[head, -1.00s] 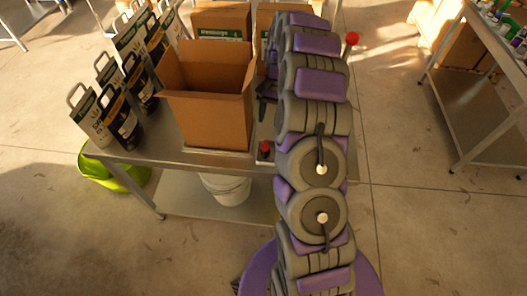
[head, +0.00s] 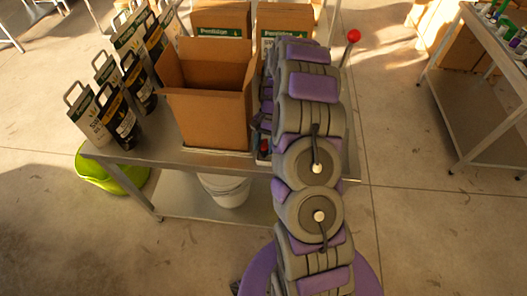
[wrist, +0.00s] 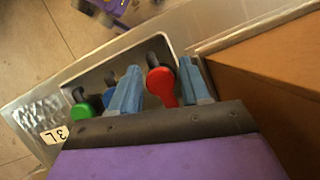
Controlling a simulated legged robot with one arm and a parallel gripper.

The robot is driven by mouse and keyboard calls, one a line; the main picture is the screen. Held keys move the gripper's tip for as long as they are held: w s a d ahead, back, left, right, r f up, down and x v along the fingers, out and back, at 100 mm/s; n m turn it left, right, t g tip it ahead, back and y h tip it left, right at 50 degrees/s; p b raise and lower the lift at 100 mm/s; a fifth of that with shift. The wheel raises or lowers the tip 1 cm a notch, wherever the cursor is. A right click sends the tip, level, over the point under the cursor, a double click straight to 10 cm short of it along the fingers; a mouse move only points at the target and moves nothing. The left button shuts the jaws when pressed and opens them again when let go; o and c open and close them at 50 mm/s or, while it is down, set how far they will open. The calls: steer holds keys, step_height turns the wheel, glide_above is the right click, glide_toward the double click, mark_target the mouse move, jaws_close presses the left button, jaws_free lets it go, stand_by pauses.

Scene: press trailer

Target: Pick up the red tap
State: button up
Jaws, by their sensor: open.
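The red tap (wrist: 161,86) lies in a shallow metal tray (wrist: 172,41) in the wrist view, its dark stem toward the top. My gripper (wrist: 161,65) is open, with one blue finger on each side of the red tap; I cannot tell whether either touches it. A blue tap (wrist: 108,98) and a green tap (wrist: 82,112) lie to the left, the blue one partly behind the left finger. In the head view a small red part (head: 264,146) shows beside my arm, which hides most of the tray and the gripper.
An open cardboard box (head: 212,110) stands left of my arm on the metal table (head: 150,150); a box wall (wrist: 270,80) is close right of the gripper. Black and white containers (head: 120,120) stand at left. A red ball (head: 353,36) tops a lever behind my arm.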

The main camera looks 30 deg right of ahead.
steer(key=shift+d, duration=0.8)
steer(key=shift+c, duration=1.4)
steer(key=shift+a, duration=0.2)
steer(key=c, duration=0.3)
steer(key=shift+a, duration=0.45)
steer(key=shift+c, duration=1.1)
steer(key=shift+d, duration=0.15)
